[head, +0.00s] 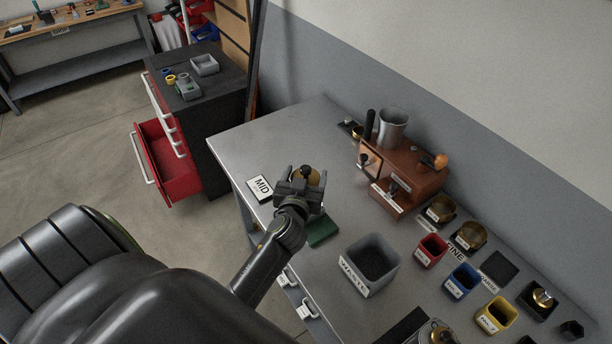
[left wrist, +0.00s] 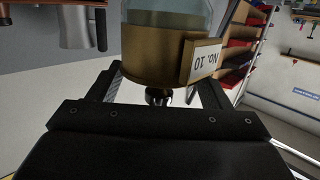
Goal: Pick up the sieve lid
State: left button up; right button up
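The sieve lid (head: 299,174) is a brass round piece with a dark knob, at the left part of the grey table in the head view. In the left wrist view the brass lid (left wrist: 150,68) bears a tag reading "No. 10", upside down in the picture, and joins a clear glass part. Its dark knob (left wrist: 158,96) points towards my left gripper. My left gripper (head: 303,179) is open, with one finger on each side of the knob and visible gaps between. The gripper partly hides the lid in the head view. My right gripper is not in view.
A "MID" card (head: 260,188) and a green pad (head: 322,231) lie nearby. A grey bin (head: 347,263) stands nearer. A copper-coloured roaster (head: 412,185) with a metal cup (head: 393,127) stands behind right. Red (head: 431,251), blue (head: 462,281) and yellow (head: 496,315) cups line the right.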

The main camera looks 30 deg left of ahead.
aim_at(309, 169)
pick_arm(q)
jog(key=shift+w+f, duration=0.1)
jog(key=shift+c, duration=1.2)
jog(key=shift+w+a+f, duration=0.1)
jog(key=shift+w, duration=0.05)
jog(key=shift+c, duration=1.6)
jog(key=shift+r, duration=0.3)
notch_tip(309, 169, up, 9)
jog(key=shift+w+r, duration=0.1)
jog(key=shift+r, duration=0.1)
jog(key=shift+w+d+r, duration=0.1)
jog(key=shift+d+r, duration=0.2)
jog(key=shift+r, duration=0.05)
jog(key=s+d+r+m+t+h+b, duration=0.1)
jog(key=d+r+m+h+b, duration=0.3)
jog(key=d+r, duration=0.6)
jog(key=shift+s+d+h+b, duration=0.25)
jog(key=shift+d+h+b, duration=0.3)
jog(key=shift+d+h, duration=0.55)
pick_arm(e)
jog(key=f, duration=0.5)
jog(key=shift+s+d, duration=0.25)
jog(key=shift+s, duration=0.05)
pick_arm(q)
jog(key=shift+f, duration=0.1)
